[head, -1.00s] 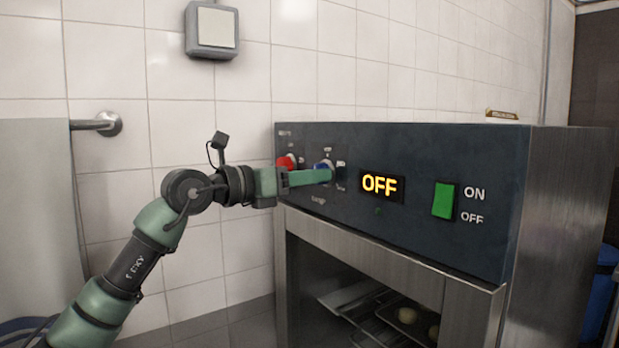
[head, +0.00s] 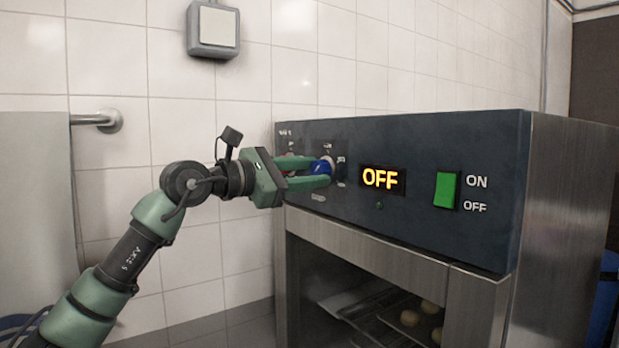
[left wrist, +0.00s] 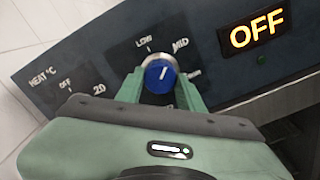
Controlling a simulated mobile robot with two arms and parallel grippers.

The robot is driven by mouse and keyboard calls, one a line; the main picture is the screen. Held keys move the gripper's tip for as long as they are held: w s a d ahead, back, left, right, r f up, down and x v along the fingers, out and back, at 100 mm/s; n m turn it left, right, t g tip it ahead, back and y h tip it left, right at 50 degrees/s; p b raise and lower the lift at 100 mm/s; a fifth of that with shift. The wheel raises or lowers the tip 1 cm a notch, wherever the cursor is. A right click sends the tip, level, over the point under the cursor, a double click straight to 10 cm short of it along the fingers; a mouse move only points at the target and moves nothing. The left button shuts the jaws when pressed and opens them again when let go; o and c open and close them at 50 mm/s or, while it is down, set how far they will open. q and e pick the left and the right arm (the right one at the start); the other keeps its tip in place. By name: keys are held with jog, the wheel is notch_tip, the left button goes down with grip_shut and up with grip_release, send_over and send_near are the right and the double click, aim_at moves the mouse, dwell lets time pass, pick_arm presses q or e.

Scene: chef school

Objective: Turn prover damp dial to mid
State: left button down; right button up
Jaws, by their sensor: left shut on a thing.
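The damp dial (head: 321,167) is a blue knob on the prover's dark front panel, left of the lit OFF display. My left gripper (head: 324,173) has its two green fingers shut on this knob, one on each side. In the left wrist view the blue dial (left wrist: 159,76) sits between the fingertips. LOW and MID show above it, and another label to the right is partly hidden. The white pointer line on the knob leans slightly right of upright, seemingly between LOW and MID. My right gripper is not in view.
The orange display (head: 381,178) reads OFF. A green switch (head: 446,190) marked ON and OFF is to its right. Trays with pale dough pieces (head: 409,318) show inside the prover. A wall rail (head: 97,120) is at left.

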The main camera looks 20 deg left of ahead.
pick_arm(q)
jog(key=shift+m, duration=1.2)
jog(key=c, duration=0.9)
grip_release()
jog(key=shift+b, duration=0.3)
jog(key=shift+s+a, duration=0.3)
jog(key=shift+s, duration=0.05)
jog(key=b+v, duration=0.3)
jog(key=v, duration=0.4)
